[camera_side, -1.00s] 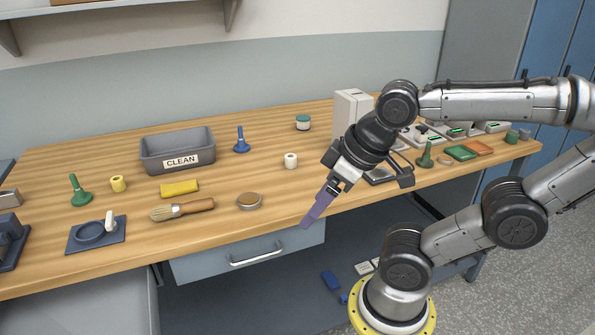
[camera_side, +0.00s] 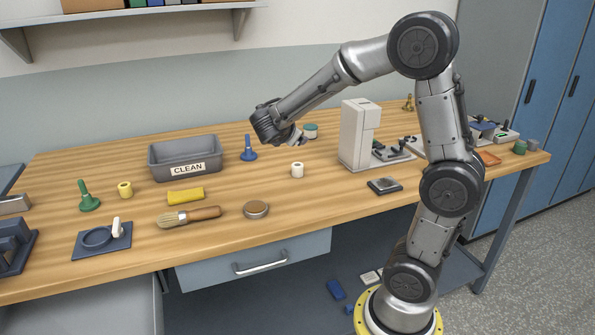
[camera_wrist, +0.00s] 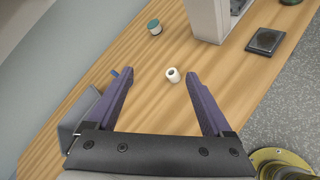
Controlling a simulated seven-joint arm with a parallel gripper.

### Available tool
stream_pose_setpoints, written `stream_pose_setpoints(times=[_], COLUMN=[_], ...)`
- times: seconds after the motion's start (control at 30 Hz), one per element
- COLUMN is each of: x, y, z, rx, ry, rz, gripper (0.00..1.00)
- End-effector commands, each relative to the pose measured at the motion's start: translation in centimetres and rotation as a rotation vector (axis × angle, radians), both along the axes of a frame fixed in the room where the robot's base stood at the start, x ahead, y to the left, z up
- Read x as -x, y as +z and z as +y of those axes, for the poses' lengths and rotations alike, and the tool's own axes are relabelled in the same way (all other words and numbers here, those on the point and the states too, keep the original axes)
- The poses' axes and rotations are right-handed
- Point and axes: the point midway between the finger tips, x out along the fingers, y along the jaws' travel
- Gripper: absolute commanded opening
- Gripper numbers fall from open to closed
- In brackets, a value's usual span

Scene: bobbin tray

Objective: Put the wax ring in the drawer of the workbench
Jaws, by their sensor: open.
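The drawer (camera_side: 205,276) under the workbench (camera_side: 125,262) is shut, with a silver handle (camera_side: 260,263) on its front. A low round piece (camera_side: 256,209) with a tan top and a grey rim lies near the bench's front edge, above the drawer. I cannot tell whether it is the wax ring. My gripper (camera_wrist: 160,74) is open and empty above the bench. In the side view its fingers are mostly hidden behind my wrist. A white spool (camera_wrist: 173,75) shows between the fingertips in the wrist view, on the bench below; it also stands upright in the side view (camera_side: 297,170).
A grey CLEAN bin (camera_side: 160,169), a blue stamp-like piece (camera_side: 248,152) and a teal-lidded jar (camera_side: 311,131) stand near my gripper. A brush (camera_side: 190,216) and yellow block (camera_side: 186,195) lie left. A pale upright machine (camera_side: 354,135) stands right.

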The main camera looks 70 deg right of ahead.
Motion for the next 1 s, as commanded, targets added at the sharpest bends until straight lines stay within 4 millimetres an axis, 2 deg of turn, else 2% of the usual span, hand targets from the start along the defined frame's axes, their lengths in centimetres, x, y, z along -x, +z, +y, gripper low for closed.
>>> stream_pose_setpoints(times=[0.03,0.1,0.2,0.3,0.4,0.5,0.57,1.0], x=[-1.8,-3.9,-5.9,-6.5,-5.8,-5.1,-4.9,-5.8], y=[-1.8,-4.1,-8.0,-12.0,-15.2,-16.7,-17.1,-19.7], z=[-1.4,-2.8,-4.6,-5.8,-6.5,-7.0,-7.4,-14.1], rx=[0.058,0.126,0.184,0.193,0.171,0.154,0.150,0.148], ry=[0.036,0.092,0.156,0.187,0.183,0.174,0.169,0.165], rz=[0.098,0.209,0.342,0.436,0.498,0.532,0.537,0.533], gripper=[0.84,0.84,0.84,0.84,0.84,0.84,0.84,0.84])
